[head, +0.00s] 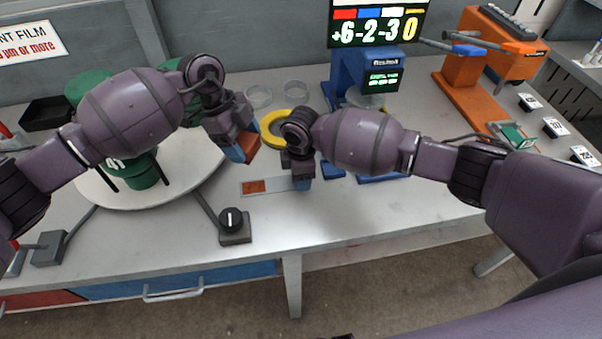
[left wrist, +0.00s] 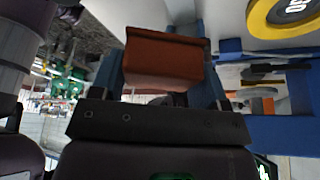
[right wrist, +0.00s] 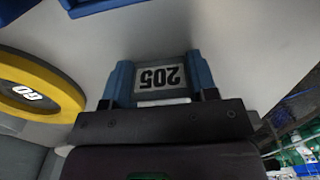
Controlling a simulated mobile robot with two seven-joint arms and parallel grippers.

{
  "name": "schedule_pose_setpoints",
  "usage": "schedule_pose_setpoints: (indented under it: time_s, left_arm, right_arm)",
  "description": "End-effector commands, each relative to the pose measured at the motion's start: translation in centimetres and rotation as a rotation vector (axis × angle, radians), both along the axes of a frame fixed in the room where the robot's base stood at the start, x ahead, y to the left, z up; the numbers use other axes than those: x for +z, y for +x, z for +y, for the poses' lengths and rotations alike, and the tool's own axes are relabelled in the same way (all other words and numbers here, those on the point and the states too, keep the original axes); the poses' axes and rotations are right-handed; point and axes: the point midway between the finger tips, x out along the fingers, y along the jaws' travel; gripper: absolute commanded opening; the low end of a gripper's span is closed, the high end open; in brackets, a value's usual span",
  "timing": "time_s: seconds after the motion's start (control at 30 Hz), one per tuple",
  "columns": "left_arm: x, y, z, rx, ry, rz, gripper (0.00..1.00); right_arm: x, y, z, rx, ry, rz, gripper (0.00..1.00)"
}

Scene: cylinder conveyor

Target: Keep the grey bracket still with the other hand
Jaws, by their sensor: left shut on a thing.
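My left gripper (head: 246,146) is shut on a rust-brown block (left wrist: 165,60) and holds it above the table. The block fills the space between its blue fingers in the left wrist view. My right gripper (head: 302,184) is low over the table. In the right wrist view its blue fingers stand on either side of a grey piece (right wrist: 160,76) with a white "205" label, probably the grey bracket. I cannot tell whether both fingers press on it. In the head view the gripper hides most of this piece.
A pale strip with a rust-brown patch (head: 255,187) lies left of my right gripper. A yellow ring (head: 268,122) lies behind. A black knob box (head: 233,225) stands near the front edge. A blue stand (head: 345,75) and an orange machine (head: 465,70) are behind to the right.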

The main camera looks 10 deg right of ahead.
Motion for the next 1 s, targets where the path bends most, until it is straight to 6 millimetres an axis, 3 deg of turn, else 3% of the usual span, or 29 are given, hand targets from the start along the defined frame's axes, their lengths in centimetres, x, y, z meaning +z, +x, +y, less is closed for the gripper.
schedule_pose_setpoints:
  time_s: [0.03, 0.1, 0.13, 0.3, 1.0]
  left_arm:
    - [0.04, 0.01, -0.01, 0.000, 0.000, -0.001, 0.46]
    - [0.04, 0.01, -0.02, 0.000, 0.000, -0.001, 0.46]
    - [0.04, 0.01, -0.01, 0.000, 0.000, 0.000, 0.46]
    - [0.04, 0.01, -0.01, 0.000, 0.000, 0.000, 0.46]
    - [0.06, 0.00, -0.01, 0.000, 0.000, -0.001, 0.46]
  right_arm:
    - [0.01, 0.00, 0.00, 0.000, 0.000, 0.000, 0.32]
    - [0.01, 0.00, 0.00, 0.000, 0.000, 0.000, 0.22]
    - [0.01, 0.00, 0.00, 0.000, 0.000, 0.000, 0.48]
    - [0.02, 0.00, 0.00, 0.000, 0.000, 0.000, 0.25]
    - [-0.16, -0.03, -0.01, 0.000, 0.000, 0.001, 0.25]
